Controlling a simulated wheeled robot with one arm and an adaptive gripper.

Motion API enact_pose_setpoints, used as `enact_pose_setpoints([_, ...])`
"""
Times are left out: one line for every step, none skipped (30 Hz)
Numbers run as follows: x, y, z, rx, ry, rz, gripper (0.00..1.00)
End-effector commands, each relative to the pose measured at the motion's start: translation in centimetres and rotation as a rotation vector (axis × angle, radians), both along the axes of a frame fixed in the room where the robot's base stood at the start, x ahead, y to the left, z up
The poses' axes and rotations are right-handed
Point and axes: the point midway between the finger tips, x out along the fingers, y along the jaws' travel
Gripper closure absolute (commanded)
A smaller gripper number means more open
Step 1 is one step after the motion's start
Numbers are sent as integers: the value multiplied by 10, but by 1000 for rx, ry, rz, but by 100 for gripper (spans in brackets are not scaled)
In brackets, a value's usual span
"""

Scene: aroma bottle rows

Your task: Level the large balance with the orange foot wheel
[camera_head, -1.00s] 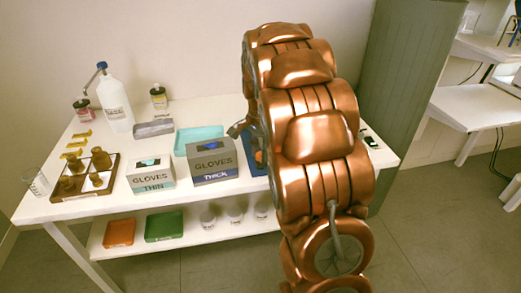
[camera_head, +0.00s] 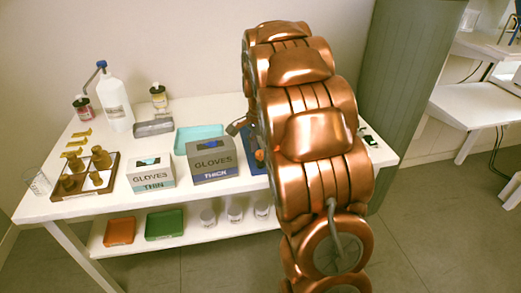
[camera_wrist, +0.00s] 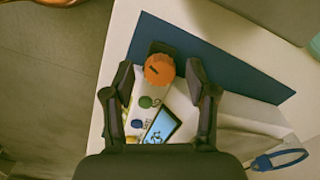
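The orange foot wheel (camera_wrist: 158,69), a ribbed knob with a dark mark on top, sits at the end of the pale balance in the wrist view. The balance has a lit display (camera_wrist: 162,127) and green and blue buttons; much of its body is hidden by my gripper. My gripper (camera_wrist: 160,78) is open, with one finger on each side of the wheel and a small gap at both sides. In the head view a bit of orange (camera_head: 259,155) shows beside my arm, which hides most of the balance.
A blue mat (camera_wrist: 225,76) lies under the balance near the table edge. In the head view, a thick-glove box (camera_head: 213,163) and thin-glove box (camera_head: 151,178) stand left of my arm. A wooden tray (camera_head: 86,191) of brown weights and a wash bottle (camera_head: 114,103) are farther left.

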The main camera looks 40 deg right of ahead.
Motion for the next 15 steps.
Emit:
enact_pose_setpoints([0, 0, 0, 0, 0, 0, 43])
enact_pose_setpoints([0, 0, 0, 0, 0, 0, 43])
enact_pose_setpoints([0, 0, 0, 0, 0, 0, 43])
enact_pose_setpoints([0, 0, 0, 0, 0, 0, 43])
enact_pose_setpoints([0, 0, 0, 0, 0, 0, 43])
enact_pose_setpoints([0, 0, 0, 0, 0, 0, 43])
enact_pose_setpoints([0, 0, 0, 0, 0, 0, 43])
enact_pose_setpoints([0, 0, 1, 0, 0, 0, 43])
enact_pose_setpoints([0, 0, 3, 0, -1, 0, 43])
enact_pose_setpoints([1, 0, 5, -1, -2, 0, 43])
enact_pose_setpoints([1, 0, 8, -1, -3, 0, 43])
enact_pose_setpoints([1, -1, 12, -2, -4, 0, 43])
enact_pose_setpoints([1, 0, 16, -2, -4, 1, 43])
enact_pose_setpoints([1, 0, 21, -2, -3, 1, 43])
enact_pose_setpoints([1, 0, 28, -2, -3, 0, 43])
